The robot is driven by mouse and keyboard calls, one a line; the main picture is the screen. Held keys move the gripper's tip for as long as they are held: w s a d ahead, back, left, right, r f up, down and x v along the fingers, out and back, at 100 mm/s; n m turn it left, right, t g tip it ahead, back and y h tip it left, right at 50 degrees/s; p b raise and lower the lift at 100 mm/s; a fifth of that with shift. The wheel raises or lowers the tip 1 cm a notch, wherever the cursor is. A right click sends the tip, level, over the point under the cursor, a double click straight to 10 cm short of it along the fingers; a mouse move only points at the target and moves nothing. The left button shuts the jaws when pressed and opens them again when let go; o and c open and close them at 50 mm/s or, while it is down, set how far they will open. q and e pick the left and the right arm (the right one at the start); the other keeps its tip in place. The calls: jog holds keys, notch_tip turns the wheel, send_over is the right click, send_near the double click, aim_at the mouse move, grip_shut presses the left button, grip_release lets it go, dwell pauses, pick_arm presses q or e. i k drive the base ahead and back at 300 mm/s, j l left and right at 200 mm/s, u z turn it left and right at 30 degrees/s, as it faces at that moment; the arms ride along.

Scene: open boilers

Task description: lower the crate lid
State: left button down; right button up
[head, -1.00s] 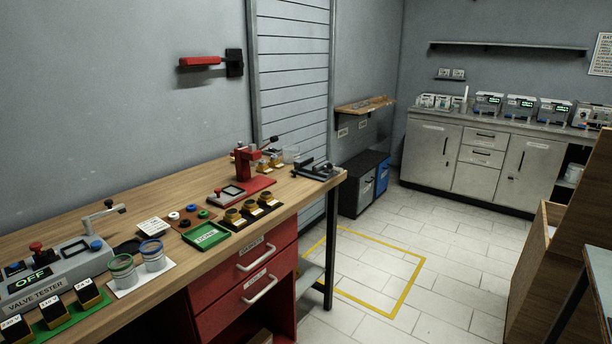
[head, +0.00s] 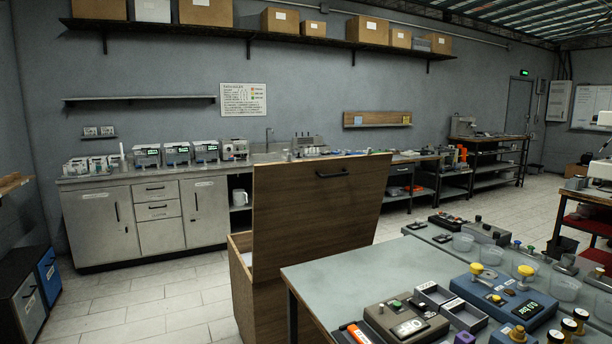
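The crate (head: 258,304) is a tall brown wooden box in the middle of the head view, behind the near grey table. Its lid (head: 312,207) stands raised, nearly upright and leaning slightly, with a dark handle (head: 332,174) near its top edge. Part of the crate's opening shows at its left side. The table hides the crate's lower right part. Neither of my grippers is in view.
A grey workbench (head: 400,250) with testers, trays and small jars stands close on the right, beside the crate. A cabinet counter (head: 165,216) with devices runs along the back wall. Tiled floor (head: 150,300) is clear left of the crate.

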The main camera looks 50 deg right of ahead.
aim_at(305, 210)
jog(key=i+z, duration=0.15)
jog(key=i, duration=1.15)
jog(key=i+z, duration=0.15)
jog(key=z, duration=0.2)
jog(key=i+z, duration=0.1)
jog(key=z, duration=0.25)
jog(key=i+j+z, duration=0.1)
jog(key=z, duration=0.2)
jog(key=i, duration=0.05)
